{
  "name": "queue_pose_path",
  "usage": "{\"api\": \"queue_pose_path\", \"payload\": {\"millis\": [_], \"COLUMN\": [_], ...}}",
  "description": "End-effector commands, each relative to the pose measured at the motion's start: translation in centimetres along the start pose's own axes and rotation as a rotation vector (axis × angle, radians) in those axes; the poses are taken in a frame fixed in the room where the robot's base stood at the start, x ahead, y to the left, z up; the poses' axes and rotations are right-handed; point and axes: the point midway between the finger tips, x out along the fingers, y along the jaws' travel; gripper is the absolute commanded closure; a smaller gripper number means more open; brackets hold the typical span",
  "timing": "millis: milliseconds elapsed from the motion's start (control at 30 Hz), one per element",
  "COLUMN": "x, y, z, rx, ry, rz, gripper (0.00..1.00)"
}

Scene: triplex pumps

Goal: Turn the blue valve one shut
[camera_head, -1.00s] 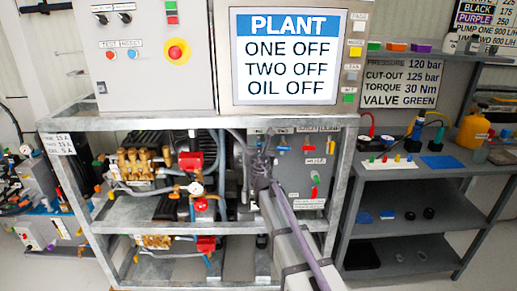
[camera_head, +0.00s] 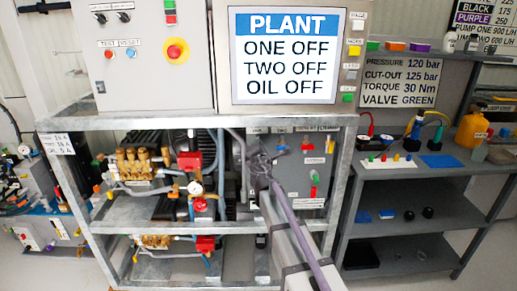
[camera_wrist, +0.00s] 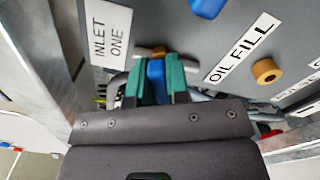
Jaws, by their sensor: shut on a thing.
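In the wrist view, my gripper (camera_wrist: 156,82) has its two green fingers closed on both sides of a blue valve handle (camera_wrist: 155,72). The handle lies lengthwise between the fingers, and a brass-coloured part shows just beyond it. A white label reading INLET ONE (camera_wrist: 110,33) is beside it on the grey panel. In the head view, my arm reaches up to the grey valve panel under the PLANT screen. My wrist hides the gripped handle there.
A second blue handle (camera_wrist: 208,6) is at the top edge of the wrist view. An OIL FILL label (camera_wrist: 241,47) and a brass knob (camera_wrist: 266,71) are to the right. Metal frame posts (camera_head: 338,185) stand close to my arm. A brass pump (camera_head: 133,162) is left.

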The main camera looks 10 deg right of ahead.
Motion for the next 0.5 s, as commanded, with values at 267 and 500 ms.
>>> {"api": "queue_pose_path", "payload": {"millis": [267, 500], "x": [-0.05, -0.05], "y": [-0.16, -0.23], "z": [-0.02, -0.04], "rx": [0.246, 0.406], "ry": [0.0, 0.0], "rz": [0.0, 0.0], "gripper": [1.0, 1.0]}}
